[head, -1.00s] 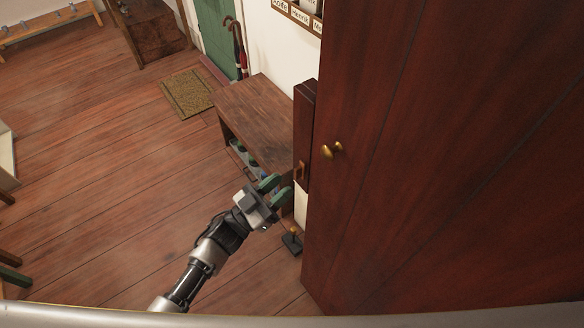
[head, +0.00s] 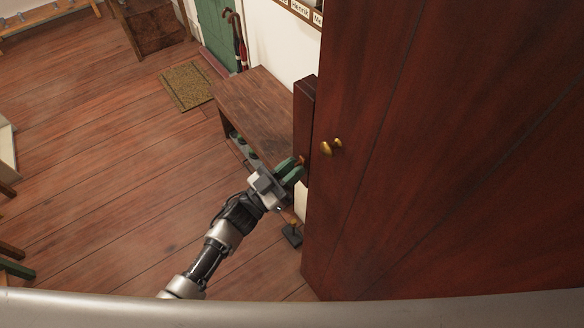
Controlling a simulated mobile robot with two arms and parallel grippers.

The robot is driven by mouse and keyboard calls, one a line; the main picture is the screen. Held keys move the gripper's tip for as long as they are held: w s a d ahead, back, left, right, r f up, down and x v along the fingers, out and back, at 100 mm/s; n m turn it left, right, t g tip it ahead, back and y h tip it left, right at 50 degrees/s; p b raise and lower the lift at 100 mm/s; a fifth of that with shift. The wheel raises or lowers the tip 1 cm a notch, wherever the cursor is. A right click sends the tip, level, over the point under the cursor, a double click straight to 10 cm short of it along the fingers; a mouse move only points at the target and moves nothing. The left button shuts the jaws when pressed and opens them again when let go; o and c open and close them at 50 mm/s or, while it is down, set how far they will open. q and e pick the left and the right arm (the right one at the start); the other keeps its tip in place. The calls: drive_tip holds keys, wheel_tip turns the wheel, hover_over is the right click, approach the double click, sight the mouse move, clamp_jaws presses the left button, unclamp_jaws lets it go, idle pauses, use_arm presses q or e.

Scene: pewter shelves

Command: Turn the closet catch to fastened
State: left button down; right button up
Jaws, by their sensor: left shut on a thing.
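The closet (head: 420,150) is a tall dark red-brown wooden cupboard filling the right side of the head view, with two small brass knobs (head: 326,148) on its front. The closet catch (head: 302,160) is a small orange-brown piece at the closet's left edge, mostly hidden by my fingers. My left gripper (head: 294,168) has green fingertips and is shut on the catch. I cannot tell which way the catch is turned. My right gripper is not in view.
A wooden bench (head: 258,110) with shoes under it stands behind the gripper against the wall. A small dark object (head: 291,235) sits on the floor by the closet. A doormat (head: 187,86) lies before the green door (head: 216,32). The floor at left is mostly clear.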

use_arm(q)
drive_tip(key=shift+m, duration=0.3)
drive_tip(key=m+g+b, duration=0.1)
drive_tip(key=m+g, duration=0.1)
drive_tip(key=m, duration=0.4)
drive_tip(key=m+g+b, duration=0.2)
drive_tip(key=m+g, duration=0.1)
drive_tip(key=m, duration=0.2)
drive_tip(key=m+g+b, duration=0.1)
drive_tip(key=m+g, duration=0.2)
drive_tip(key=m, duration=0.3)
drive_tip(key=shift+s+d+f+m+h+b, duration=0.1)
drive_tip(key=shift+s+f+m+h+b, duration=0.05)
drive_tip(key=shift+m+h+b, duration=0.2)
drive_tip(key=shift+f+m+g+y+p, duration=0.1)
drive_tip(key=shift+m+g+y+p, duration=0.4)
drive_tip(key=shift+m, duration=1.55)
drive_tip(key=c, duration=1.2)
unclamp_jaws()
drive_tip(key=shift+c, duration=0.2)
drive_tip(key=shift+y, duration=0.25)
